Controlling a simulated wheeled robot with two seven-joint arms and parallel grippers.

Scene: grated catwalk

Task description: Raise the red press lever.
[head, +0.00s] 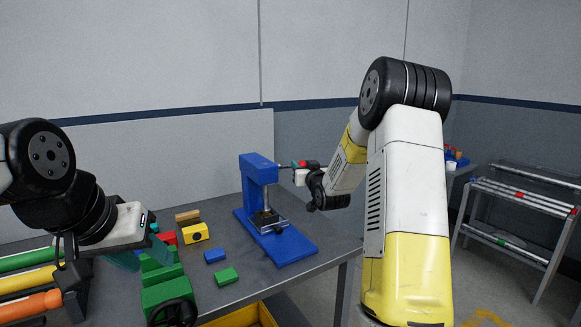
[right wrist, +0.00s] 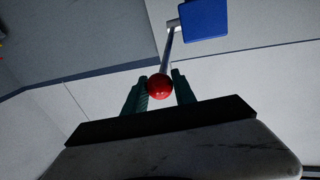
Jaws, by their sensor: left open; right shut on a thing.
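The blue press (head: 258,168) stands on its blue base plate on the table, with its lever reaching out to the right from its top. The red lever knob (right wrist: 159,87) sits between the two teal fingers of my right gripper (head: 298,165). The grey lever rod (right wrist: 166,52) runs from the knob to the blue press head (right wrist: 205,19) in the right wrist view. In the head view the lever looks close to level. My right gripper is shut on the knob. My left gripper (head: 142,252) is open, at the left over the table, away from the press.
Coloured cylinders (head: 30,281) lie at the far left. A metal rack (head: 520,215) stands at the right. The wall is behind the table.

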